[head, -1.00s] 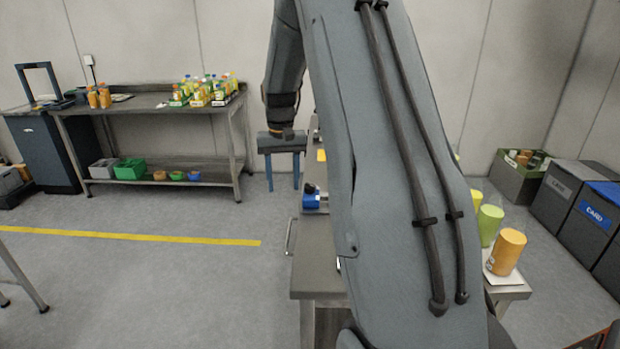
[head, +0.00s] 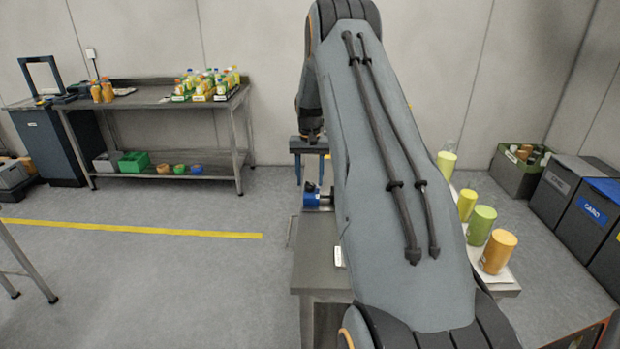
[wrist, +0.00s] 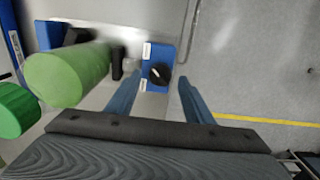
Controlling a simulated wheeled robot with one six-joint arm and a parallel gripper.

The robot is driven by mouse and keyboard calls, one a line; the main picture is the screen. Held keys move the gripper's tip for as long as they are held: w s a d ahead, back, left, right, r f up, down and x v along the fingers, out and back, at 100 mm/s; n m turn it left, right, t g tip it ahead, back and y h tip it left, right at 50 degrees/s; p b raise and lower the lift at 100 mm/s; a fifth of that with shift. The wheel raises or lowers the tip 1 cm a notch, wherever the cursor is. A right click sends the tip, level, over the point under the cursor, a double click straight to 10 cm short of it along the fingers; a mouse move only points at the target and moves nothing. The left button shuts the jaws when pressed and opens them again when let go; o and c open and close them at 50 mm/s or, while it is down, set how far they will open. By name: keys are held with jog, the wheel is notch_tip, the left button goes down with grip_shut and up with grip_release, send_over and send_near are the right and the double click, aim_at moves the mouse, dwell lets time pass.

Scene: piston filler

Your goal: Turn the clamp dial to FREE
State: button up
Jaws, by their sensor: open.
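The clamp dial (wrist: 159,73) is a round black knob with a pale pointer mark on a blue block, seen in the wrist view. Small white labels sit on the block above and below-left of the knob; their words are too small to read. In the head view the blue clamp block (head: 311,195) is at the bench's left edge, its dial not clear. My gripper (wrist: 155,85) is open and empty, its two blue fingers pointing toward the dial, one to each side in the picture. It shows small in the head view (head: 311,174), partly hidden by my arm.
A green cylinder (wrist: 68,75) stands close left of the fingers in the wrist view. Green and orange containers (head: 481,225) stand on the bench's right side. A back table (head: 150,100) holds bottles. The floor left of the bench is open.

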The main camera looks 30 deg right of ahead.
jog(key=shift+f, duration=0.6)
jog(key=c, duration=1)
jog(key=shift+c, duration=0.2)
